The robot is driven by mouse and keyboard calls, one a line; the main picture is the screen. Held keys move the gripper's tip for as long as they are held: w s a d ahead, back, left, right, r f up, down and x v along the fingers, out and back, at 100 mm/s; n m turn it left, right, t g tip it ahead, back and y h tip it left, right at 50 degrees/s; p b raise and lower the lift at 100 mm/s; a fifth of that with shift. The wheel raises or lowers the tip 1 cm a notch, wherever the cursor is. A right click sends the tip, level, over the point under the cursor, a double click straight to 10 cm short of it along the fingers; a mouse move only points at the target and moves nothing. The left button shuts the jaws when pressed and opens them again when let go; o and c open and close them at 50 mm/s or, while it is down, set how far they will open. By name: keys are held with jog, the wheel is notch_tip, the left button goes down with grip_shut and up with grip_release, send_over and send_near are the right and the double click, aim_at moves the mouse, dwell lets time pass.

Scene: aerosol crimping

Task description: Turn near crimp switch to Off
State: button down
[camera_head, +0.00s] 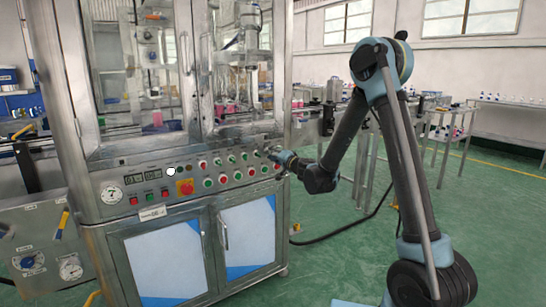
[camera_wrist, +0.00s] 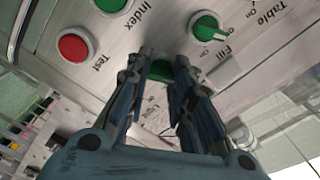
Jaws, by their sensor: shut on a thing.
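My gripper (camera_wrist: 163,88) has its two fingers closed around a green rotary switch (camera_wrist: 161,68) in the wrist view. The fingers cover most of this switch, so its name label and knob position cannot be read. It fits the place of a crimp switch, but the pictures do not confirm the name. In the head view my gripper (camera_head: 278,157) is at the right end of the sloping control panel (camera_head: 153,187), touching or almost touching its face. The held switch is hidden there.
A green Fill switch (camera_wrist: 207,27) sits close on the right in the wrist view. A red Test button (camera_wrist: 75,46) and a green Index button (camera_wrist: 109,4) lie to the left. A red emergency stop (camera_head: 185,187) is farther along.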

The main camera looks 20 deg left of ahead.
jog(key=c, duration=1.4)
grip_release()
jog(key=shift+f, duration=0.15)
jog(key=shift+o, duration=0.2)
jog(key=shift+a, duration=0.1)
jog(key=shift+s, duration=0.1)
jog(key=v, duration=1.2)
jog(key=shift+w, duration=0.25)
